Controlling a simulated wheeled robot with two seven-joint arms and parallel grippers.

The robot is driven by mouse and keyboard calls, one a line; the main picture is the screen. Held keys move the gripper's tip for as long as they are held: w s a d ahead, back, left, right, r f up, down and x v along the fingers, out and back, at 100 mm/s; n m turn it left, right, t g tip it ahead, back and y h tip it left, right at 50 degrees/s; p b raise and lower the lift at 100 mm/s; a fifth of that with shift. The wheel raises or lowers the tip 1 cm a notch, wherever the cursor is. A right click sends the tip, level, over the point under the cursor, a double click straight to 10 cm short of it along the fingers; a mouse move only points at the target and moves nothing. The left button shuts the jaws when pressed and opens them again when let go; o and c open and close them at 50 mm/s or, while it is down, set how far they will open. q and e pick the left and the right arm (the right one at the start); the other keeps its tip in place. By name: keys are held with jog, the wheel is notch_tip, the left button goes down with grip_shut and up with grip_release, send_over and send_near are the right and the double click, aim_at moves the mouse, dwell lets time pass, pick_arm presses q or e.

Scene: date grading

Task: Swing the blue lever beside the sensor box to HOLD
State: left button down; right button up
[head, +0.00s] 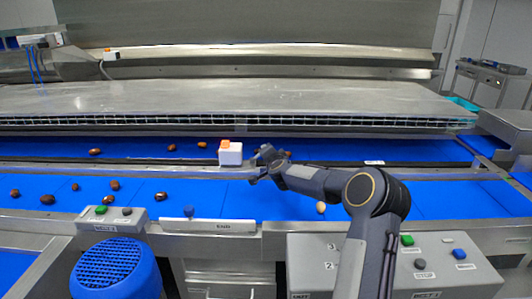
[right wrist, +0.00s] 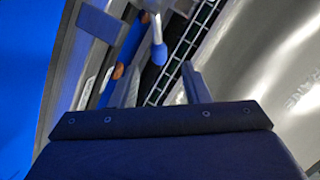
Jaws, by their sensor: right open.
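The sensor box (head: 230,155), white with an orange top, stands on the rail between the two blue belts in the head view. My right gripper (head: 258,166) is just right of it. In the right wrist view, a pale rod with a rounded blue knob (right wrist: 159,54), which looks like the lever, comes down from the top. The knob lies ahead of and between the open fingers of my right gripper (right wrist: 160,82), with gaps on both sides. The lever cannot be made out in the head view, and its HOLD mark is not readable. My left gripper is out of view.
Several brown dates lie on the near blue belt (head: 150,205) and the far belt. A metal cover (head: 230,100) with a mesh edge is behind. A control box (head: 440,262) with buttons is at front right; a blue motor (head: 115,268) is at front left.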

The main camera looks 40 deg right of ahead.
jog(key=shift+w+d, duration=0.25)
jog(key=shift+d, duration=0.05)
jog(key=p+x, duration=0.2)
jog(key=x, duration=0.4)
jog(key=shift+a+p, duration=0.1)
jog(key=shift+p, duration=0.25)
jog(key=shift+w+d+f, duration=0.3)
jog(key=shift+w, duration=0.2)
jog(key=shift+c, duration=0.2)
grip_shut()
